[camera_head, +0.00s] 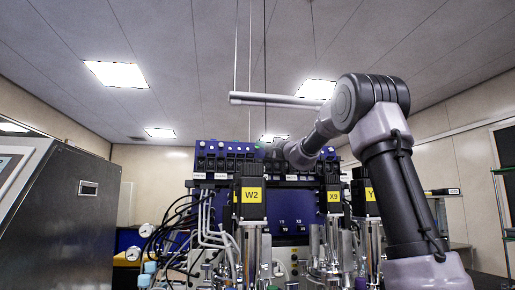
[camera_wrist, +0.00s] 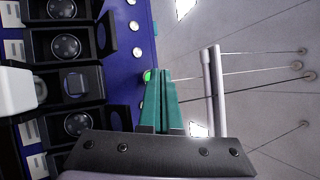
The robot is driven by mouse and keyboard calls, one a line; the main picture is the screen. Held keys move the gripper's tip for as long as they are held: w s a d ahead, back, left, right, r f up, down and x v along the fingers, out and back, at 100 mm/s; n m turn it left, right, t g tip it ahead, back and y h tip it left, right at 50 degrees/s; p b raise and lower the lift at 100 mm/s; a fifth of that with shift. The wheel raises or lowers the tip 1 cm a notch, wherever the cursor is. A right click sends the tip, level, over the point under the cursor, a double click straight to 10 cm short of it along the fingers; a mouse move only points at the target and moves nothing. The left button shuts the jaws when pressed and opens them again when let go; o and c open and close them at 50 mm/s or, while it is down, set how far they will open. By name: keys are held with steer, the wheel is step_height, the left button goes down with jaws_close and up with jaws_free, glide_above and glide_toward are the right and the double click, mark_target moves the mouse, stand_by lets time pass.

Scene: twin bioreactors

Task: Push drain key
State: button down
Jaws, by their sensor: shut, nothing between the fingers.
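My gripper (camera_wrist: 160,74) shows in the wrist view with its two green fingers together and nothing between them. Its tips are beside a small round green key (camera_wrist: 147,76) on the blue panel (camera_wrist: 136,60); I cannot tell whether they touch it. Several round white keys (camera_wrist: 137,52) line the same panel edge. No label marks any of them as the drain key in these views. In the head view my arm reaches to the top of the blue control panel (camera_head: 288,224), and my gripper is small and hard to make out there.
Black pump modules with round knobs (camera_wrist: 66,46) line the panel. Black motor blocks labelled W2 (camera_head: 251,196) and X9 (camera_head: 334,201) stand in front, with tubes and cables at left. A pale horizontal bar (camera_head: 275,100) hangs above. A steel cabinet (camera_head: 60,210) stands at left.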

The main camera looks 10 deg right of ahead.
steer(key=shift+w+f, duration=0.1)
steer(key=shift+w, duration=0.3)
stand_by(0.4)
steer(key=shift+s, duration=0.15)
steer(key=shift+s+r, duration=0.2)
steer(key=shift+s, duration=0.5)
steer(key=s+r, duration=0.1)
steer(key=s, duration=0.4)
steer(key=shift+s+r, duration=0.3)
steer(key=shift+s, duration=0.1)
steer(key=shift+s, duration=0.1)
stand_by(0.3)
